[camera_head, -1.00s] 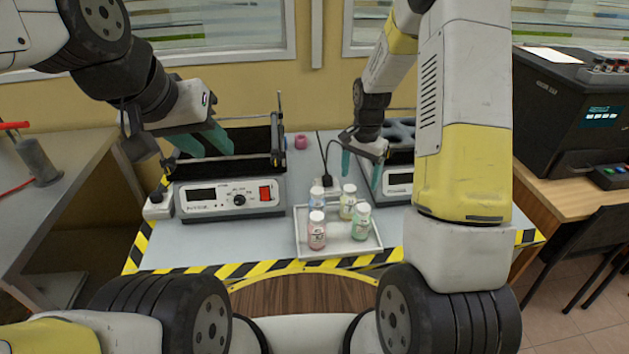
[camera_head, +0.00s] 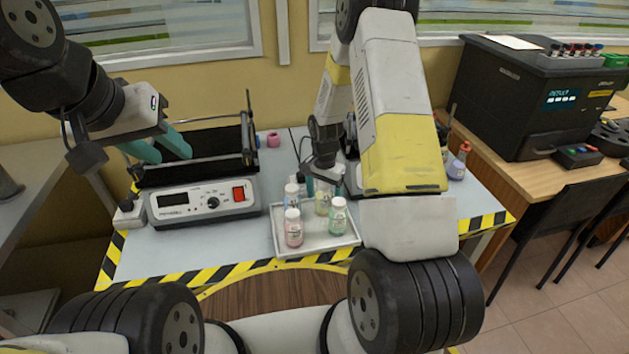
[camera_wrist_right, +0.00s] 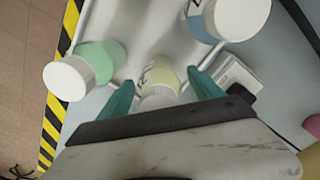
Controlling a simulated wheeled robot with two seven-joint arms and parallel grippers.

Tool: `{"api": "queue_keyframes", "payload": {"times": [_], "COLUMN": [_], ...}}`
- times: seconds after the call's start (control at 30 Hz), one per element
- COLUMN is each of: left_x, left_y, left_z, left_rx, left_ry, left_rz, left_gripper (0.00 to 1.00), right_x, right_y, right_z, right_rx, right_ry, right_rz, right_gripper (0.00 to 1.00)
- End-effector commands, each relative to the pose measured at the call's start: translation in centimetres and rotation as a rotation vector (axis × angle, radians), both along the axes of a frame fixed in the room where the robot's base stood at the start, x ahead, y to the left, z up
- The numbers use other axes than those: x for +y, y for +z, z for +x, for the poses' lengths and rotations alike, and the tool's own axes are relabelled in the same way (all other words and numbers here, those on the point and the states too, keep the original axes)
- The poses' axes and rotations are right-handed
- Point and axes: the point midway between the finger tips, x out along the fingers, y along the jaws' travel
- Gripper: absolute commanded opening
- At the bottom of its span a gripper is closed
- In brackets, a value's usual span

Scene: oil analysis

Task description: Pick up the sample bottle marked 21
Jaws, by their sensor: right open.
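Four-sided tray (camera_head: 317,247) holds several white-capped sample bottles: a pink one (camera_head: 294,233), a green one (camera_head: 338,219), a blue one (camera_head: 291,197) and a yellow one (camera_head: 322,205). I cannot read their numbers for sure, so I cannot tell which is 21. My right gripper (camera_head: 323,184) is open at the yellow bottle, at the back of the tray. In the right wrist view the yellow bottle (camera_wrist_right: 162,76) sits between the teal fingertips (camera_wrist_right: 161,88), not gripped. The green bottle (camera_wrist_right: 100,60) and blue bottle (camera_wrist_right: 205,18) flank it. My left gripper (camera_head: 158,148) is open and empty.
A device with a display and red switch (camera_head: 203,203) stands left of the tray, under my left gripper. A pink object (camera_head: 273,140) stands behind. A black analyser (camera_head: 530,95) sits on the wooden desk.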

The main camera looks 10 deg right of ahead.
Motion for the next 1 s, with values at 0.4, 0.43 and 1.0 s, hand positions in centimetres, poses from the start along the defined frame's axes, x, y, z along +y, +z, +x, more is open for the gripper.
{"api": "queue_keyframes", "payload": {"times": [0.4,0.43,1.0], "left_x": [0.0,0.0,0.0], "left_y": [0.0,0.0,0.0], "left_z": [0.0,0.0,0.0], "left_rx": [0.0,0.0,0.0], "left_ry": [0.0,0.0,0.0], "left_rz": [0.0,0.0,0.0], "left_gripper": [0.36,0.36,0.36], "right_x": [0.0,0.0,0.0], "right_y": [0.0,0.0,5.2], "right_z": [0.0,0.0,0.2], "right_rx": [0.0,0.0,-0.006], "right_ry": [0.0,0.0,0.0], "right_rz": [0.0,0.0,0.0], "right_gripper": [0.11,0.05,0.01]}}
